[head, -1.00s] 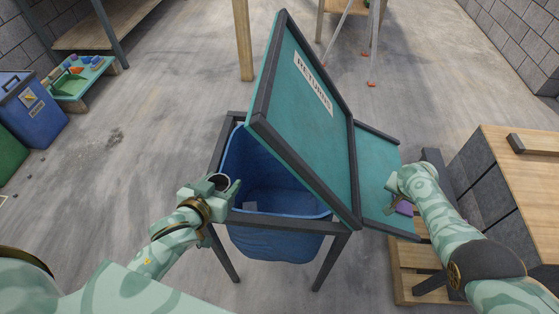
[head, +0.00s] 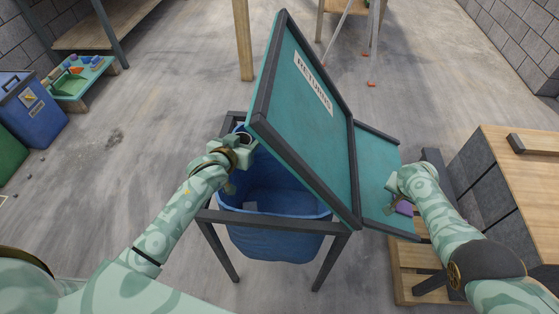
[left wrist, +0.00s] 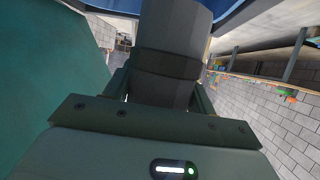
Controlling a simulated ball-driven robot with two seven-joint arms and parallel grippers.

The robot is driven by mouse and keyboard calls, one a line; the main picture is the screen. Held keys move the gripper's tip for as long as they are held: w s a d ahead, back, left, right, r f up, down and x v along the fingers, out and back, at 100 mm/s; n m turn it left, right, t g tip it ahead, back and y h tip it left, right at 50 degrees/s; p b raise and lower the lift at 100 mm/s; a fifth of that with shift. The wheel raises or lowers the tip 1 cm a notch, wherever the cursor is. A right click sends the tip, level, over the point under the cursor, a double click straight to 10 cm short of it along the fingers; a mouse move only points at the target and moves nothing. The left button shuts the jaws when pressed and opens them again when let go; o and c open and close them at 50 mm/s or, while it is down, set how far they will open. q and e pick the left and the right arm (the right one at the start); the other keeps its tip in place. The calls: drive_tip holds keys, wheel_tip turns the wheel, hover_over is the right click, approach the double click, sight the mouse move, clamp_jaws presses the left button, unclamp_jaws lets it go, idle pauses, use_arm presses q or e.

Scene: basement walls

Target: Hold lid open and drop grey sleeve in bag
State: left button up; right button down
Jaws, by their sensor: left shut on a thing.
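The teal lid (head: 305,120) with dark edges and a "RETURNS" label stands tilted open over the dark stand. The blue bag (head: 275,240) hangs in the stand with its mouth exposed, and a small pale piece lies inside. My left gripper (head: 240,147) is shut on the grey sleeve (head: 244,137), at the bag's back left beside the lid's left edge. The sleeve fills the middle of the left wrist view (left wrist: 172,60). My right gripper (head: 393,196) is over the teal side panel (head: 375,170), right of the lid; its fingers are mostly hidden.
A purple object (head: 404,208) shows beside my right gripper. A wooden-topped cabinet (head: 520,180) stands at the right. A blue bin (head: 32,110) and a small teal table (head: 85,80) with blocks stand at the left. The floor between is mostly clear.

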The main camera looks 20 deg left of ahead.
use_arm(q)
drive_tip(key=shift+w, duration=0.7)
drive_tip(key=o, duration=1.3)
drive_tip(key=s, duration=2.4)
wheel_tip(320, 180, up, 20)
drive_tip(key=p, duration=1.7)
drive_tip(key=shift+f+t+p, duration=0.2)
drive_tip(key=shift+t+p, duration=0.1)
drive_tip(key=shift+p, duration=0.1)
use_arm(e)
wheel_tip(320, 180, up, 21)
drive_tip(key=shift+f, duration=0.2)
